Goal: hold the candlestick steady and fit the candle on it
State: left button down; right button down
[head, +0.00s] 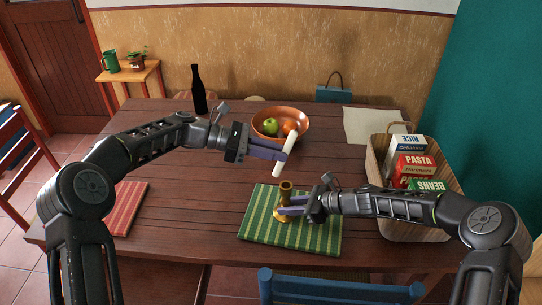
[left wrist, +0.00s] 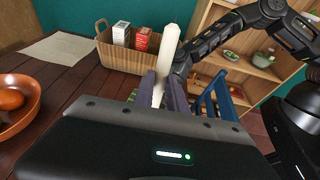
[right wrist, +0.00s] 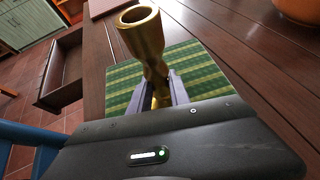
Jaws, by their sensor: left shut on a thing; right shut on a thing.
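The brass candlestick (head: 286,188) stands upright on the green striped mat (head: 320,236). My right gripper (head: 283,210) is shut on its stem; in the right wrist view the candlestick (right wrist: 143,34) shows its open, empty cup between the fingers. The white candle (head: 290,151) is in my left gripper (head: 283,153), which is shut on it. It is held tilted, in the air above and behind the candlestick, apart from it. In the left wrist view the candle (left wrist: 167,50) rises from between the fingers.
A copper bowl (head: 262,113) with fruit stands behind the candle. A basket (head: 410,229) of boxes is at the right, a dark bottle (head: 198,92) at the back left. A red mat (head: 124,205) lies left. A blue chair (head: 335,290) stands in front.

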aim_at(275, 171)
pick_arm(q)
jog(key=r+h, duration=0.2)
jog(key=shift+s+d+g+h, duration=0.2)
jog(key=shift+d+g+h, duration=0.1)
jog(key=shift+h, duration=0.1)
jog(key=shift+r+h, duration=0.3)
jog(key=shift+r, duration=0.3)
jog(key=shift+f, duration=0.1)
jog(key=shift+f, duration=2.7)
jog(key=shift+f, duration=0.75)
jog(key=shift+f, duration=0.3)
jog(key=shift+f, duration=0.95)
dwell(0.5)
